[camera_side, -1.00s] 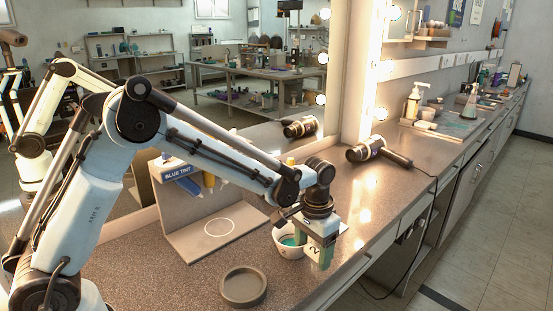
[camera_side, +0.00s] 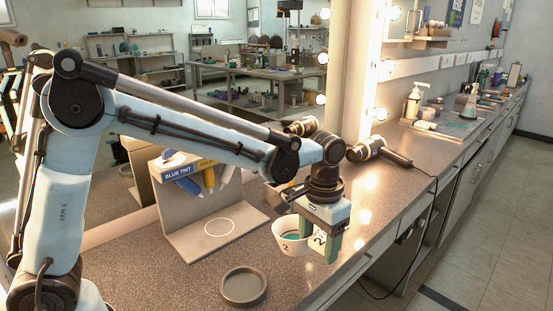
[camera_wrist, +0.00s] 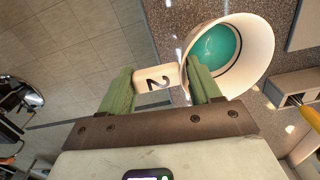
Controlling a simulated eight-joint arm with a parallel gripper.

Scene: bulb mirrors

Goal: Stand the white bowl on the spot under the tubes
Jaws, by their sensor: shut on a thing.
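The white bowl (camera_side: 291,246), with teal contents, is at the counter's front edge, right of the stand; it also shows in the wrist view (camera_wrist: 258,48). Its tab marked 2 (camera_wrist: 157,78) is between the green fingers of my gripper (camera_side: 318,246), which is shut on it. The bowl appears slightly above the counter, though the gap underneath is hard to judge. The spot, a white ring (camera_side: 219,227), lies bare on the base of the grey stand.
A shallow grey round dish (camera_side: 243,286) sits on the counter in front of the stand. A hair dryer (camera_side: 375,152) lies behind my gripper, its cord hanging off the front edge. A mirror stands behind the stand. The counter between bowl and ring looks clear.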

